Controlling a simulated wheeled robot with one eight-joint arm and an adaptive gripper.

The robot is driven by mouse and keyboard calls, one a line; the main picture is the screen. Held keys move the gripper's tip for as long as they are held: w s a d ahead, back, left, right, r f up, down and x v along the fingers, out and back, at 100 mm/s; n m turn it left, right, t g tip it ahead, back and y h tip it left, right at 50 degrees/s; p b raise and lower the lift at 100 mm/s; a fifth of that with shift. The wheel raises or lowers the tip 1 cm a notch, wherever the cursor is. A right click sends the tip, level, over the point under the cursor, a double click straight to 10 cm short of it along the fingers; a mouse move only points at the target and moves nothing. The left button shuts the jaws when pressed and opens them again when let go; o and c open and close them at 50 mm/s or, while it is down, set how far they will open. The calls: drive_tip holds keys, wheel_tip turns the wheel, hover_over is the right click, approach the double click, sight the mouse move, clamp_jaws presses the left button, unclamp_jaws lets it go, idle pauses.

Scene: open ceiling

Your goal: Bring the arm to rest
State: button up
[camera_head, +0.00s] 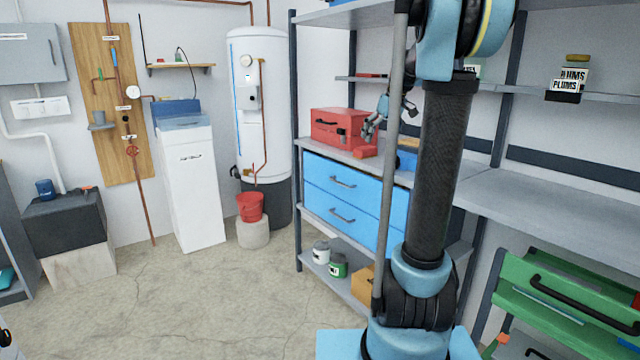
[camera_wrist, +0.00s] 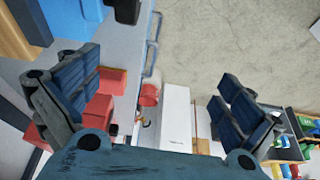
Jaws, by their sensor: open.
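My gripper (camera_head: 378,126) is open and empty. In the head view it hangs in front of the metal shelving, just right of a red toolbox (camera_head: 338,127) and above a small red block (camera_head: 364,152) on the same shelf. In the wrist view my gripper (camera_wrist: 160,100) shows its two dark blue finger pads spread wide, with nothing between them. Red pieces (camera_wrist: 112,80) show beside and partly behind the left finger. My arm rises in front of the shelving and hides part of it.
A shelf upright (camera_head: 390,190) stands close to my arm. Blue drawers (camera_head: 345,198) sit below the toolbox shelf, with cans (camera_head: 338,266) lower down. The concrete floor (camera_head: 190,300) at left is clear.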

drive_tip(key=s+a+f+m, duration=0.1)
drive_tip(key=s+f, duration=0.2)
drive_tip(key=s, duration=0.4)
drive_tip(key=s+f+m+h, duration=0.1)
drive_tip(key=s+f, duration=0.2)
drive_tip(key=s, duration=0.4)
drive_tip(key=s+a+f+m, duration=0.1)
drive_tip(key=s+f, duration=0.2)
drive_tip(key=s, duration=0.4)
drive_tip(key=s+f+m+g+h, duration=0.1)
drive_tip(key=s+f+m, duration=0.2)
drive_tip(key=s+f, duration=1.3)
drive_tip(key=shift+s+f+m+h, duration=0.15)
drive_tip(key=shift+s+m+h, duration=0.2)
drive_tip(key=shift+s, duration=0.5)
drive_tip(key=shift+d, duration=0.1)
drive_tip(key=shift+w+f+g, duration=0.2)
drive_tip(key=shift+w+g, duration=0.1)
drive_tip(key=shift+w, duration=0.15)
